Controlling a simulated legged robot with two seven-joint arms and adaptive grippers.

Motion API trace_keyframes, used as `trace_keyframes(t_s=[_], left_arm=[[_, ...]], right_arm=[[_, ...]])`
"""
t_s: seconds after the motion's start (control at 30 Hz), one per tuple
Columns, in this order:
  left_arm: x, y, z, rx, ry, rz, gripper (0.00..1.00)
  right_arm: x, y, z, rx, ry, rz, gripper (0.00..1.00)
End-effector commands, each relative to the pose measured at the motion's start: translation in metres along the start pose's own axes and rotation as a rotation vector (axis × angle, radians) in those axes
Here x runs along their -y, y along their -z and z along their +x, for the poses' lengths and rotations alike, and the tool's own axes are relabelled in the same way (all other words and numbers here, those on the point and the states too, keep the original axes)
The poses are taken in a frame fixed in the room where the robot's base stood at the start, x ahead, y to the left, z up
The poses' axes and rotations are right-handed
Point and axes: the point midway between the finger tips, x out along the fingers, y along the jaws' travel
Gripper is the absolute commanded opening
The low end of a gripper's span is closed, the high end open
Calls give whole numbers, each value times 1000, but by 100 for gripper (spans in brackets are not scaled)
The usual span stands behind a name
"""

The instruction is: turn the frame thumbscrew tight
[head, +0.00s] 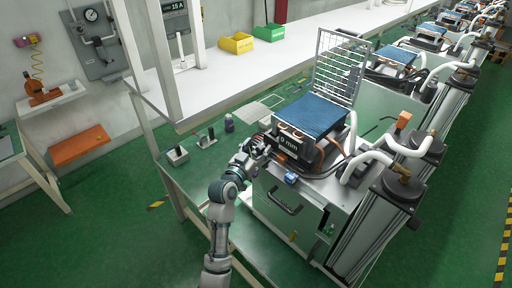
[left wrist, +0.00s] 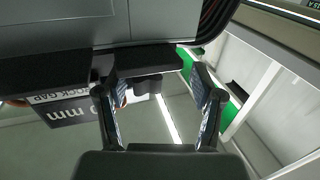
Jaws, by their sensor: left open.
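My left gripper (head: 257,148) is at the left side of the machine's top, beside the dark display (head: 290,141) that reads "0 mm". In the left wrist view its two fingers (left wrist: 154,88) are apart, with nothing held between them. A black block (left wrist: 147,59) with a small dark knob-like part below it shows between and beyond the fingertips. I cannot tell for sure that this is the frame thumbscrew. In the head view the gripper and its arm hide that spot. The display also shows at the left of the wrist view (left wrist: 72,115). My right gripper is not in view.
Hoses and a tall cylinder (head: 370,235) stand to the right. The green bench (head: 190,180) holds small switches and a purple-grey bottle (head: 229,123) left of the gripper.

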Motion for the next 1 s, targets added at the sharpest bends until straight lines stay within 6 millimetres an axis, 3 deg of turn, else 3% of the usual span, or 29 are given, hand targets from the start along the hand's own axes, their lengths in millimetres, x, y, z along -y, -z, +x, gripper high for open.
trace_keyframes(t_s=[0.03, 0.27, 0.47, 0.73, 1.0], left_arm=[[-2, 0, 1, 0, -1, 0, 59], [-1, 0, 0, 0, -3, -3, 2], [-1, 0, -1, 1, -9, -6, 2], [1, -2, -2, 2, -21, -1, 2], [2, -7, -1, 4, -199, 5, 2]], right_arm=[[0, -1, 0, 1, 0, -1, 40], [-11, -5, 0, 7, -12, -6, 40], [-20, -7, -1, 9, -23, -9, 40], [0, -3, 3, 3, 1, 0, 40], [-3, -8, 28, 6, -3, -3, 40]])
